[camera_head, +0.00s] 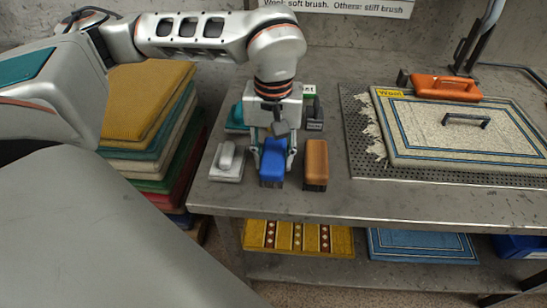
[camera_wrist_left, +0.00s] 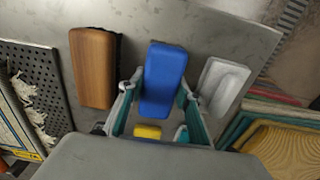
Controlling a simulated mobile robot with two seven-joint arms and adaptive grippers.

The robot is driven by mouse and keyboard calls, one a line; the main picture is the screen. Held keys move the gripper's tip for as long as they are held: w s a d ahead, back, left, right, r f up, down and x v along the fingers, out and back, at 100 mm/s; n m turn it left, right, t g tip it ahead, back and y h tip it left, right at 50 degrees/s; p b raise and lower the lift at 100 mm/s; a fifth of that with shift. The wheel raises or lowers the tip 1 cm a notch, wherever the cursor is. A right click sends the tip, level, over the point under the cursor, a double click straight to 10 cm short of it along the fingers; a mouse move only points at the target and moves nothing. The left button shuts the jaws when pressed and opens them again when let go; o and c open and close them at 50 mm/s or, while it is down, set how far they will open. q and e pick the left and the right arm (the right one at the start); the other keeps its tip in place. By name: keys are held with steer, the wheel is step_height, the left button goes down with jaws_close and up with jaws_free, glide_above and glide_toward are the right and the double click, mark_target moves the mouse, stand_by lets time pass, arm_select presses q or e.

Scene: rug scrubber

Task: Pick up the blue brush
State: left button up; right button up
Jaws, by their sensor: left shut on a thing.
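In the left wrist view the blue brush (camera_wrist_left: 163,80) sits between the two fingers (camera_wrist_left: 158,95). I cannot tell whether it is clear of the table top. My right gripper is not in view.
Folded rugs (camera_head: 150,110) are stacked at the left.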

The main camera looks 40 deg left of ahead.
arm_select(q)
steer(key=shift+r, duration=0.65)
step_height(320, 180, up, 10)
steer(key=shift+w+f+p, duration=0.1)
steer(key=shift+p, duration=1)
step_height(320, 180, up, 8)
steer(key=p, duration=0.2)
glide_above(274, 153)
steer(key=shift+r, duration=0.45)
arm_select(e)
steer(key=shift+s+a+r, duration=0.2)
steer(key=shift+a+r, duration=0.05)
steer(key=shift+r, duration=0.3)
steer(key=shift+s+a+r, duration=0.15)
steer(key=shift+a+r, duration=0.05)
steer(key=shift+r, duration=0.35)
